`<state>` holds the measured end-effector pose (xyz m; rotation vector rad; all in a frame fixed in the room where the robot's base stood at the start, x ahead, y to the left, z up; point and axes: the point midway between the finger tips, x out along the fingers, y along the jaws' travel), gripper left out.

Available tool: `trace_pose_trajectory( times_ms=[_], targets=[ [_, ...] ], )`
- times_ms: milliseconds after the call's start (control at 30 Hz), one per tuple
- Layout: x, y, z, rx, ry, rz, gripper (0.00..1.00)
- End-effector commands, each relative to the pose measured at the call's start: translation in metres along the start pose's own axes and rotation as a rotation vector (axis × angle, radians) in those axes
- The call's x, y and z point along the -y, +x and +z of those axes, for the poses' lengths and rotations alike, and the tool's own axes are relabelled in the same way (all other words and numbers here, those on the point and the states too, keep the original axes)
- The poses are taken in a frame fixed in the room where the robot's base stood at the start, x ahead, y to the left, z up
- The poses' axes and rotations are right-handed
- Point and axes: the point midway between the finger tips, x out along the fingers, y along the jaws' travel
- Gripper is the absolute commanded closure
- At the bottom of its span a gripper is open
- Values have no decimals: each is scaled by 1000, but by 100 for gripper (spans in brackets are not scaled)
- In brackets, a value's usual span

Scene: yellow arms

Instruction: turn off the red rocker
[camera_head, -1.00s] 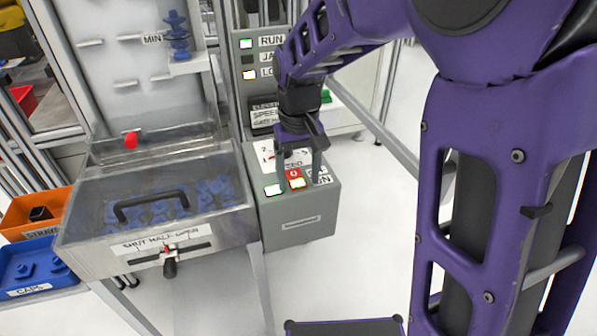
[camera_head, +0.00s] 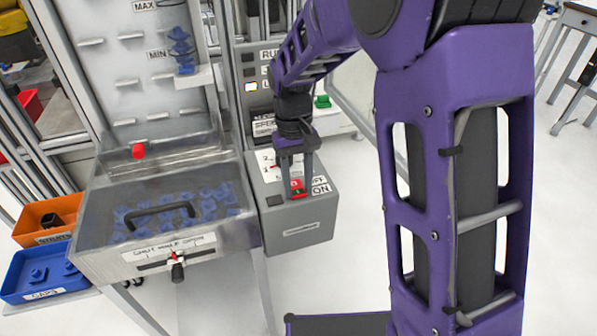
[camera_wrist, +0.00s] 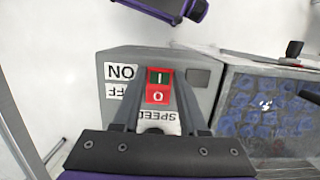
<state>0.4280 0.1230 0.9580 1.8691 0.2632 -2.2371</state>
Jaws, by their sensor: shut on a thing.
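The red rocker (camera_head: 297,187) sits on the sloped top of a grey control box (camera_head: 300,217), with ON and OFF labels beside it. In the wrist view the rocker (camera_wrist: 158,93) shows a red half marked O and a dark green half marked I, with its frame between my fingers. My gripper (camera_head: 298,178) points down at the box, with one finger on each side of the rocker, shut on it. The wrist view also shows my gripper (camera_wrist: 158,84) there. The fingers hide part of the box top and the SPEED label.
A small dark square (camera_head: 274,200) is left of the rocker. A clear-lidded hopper (camera_head: 180,246) with blue parts stands left. Orange (camera_head: 30,235) and blue bins (camera_head: 30,291) are farther left.

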Motion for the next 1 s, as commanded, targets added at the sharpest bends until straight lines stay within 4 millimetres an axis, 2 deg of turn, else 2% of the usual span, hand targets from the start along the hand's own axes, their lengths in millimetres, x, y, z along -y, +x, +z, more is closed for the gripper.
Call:
trace_pose_trajectory(
  times_ms=[33, 567, 600, 700, 733, 767, 1000],
  targets=[
    [0, -6, 0, 24, 1, 0, 100],
    [0, -2, -3, 79, 0, 0, 100],
    [0, -2, -3, 79, 0, 0, 52],
    [0, -2, -3, 80, 0, 0, 34],
    [0, -2, -3, 80, 0, 0, 29],
    [0, -2, -3, 80, 0, 0, 28],
    [0, -2, -3, 80, 0, 0, 28]
  ],
)
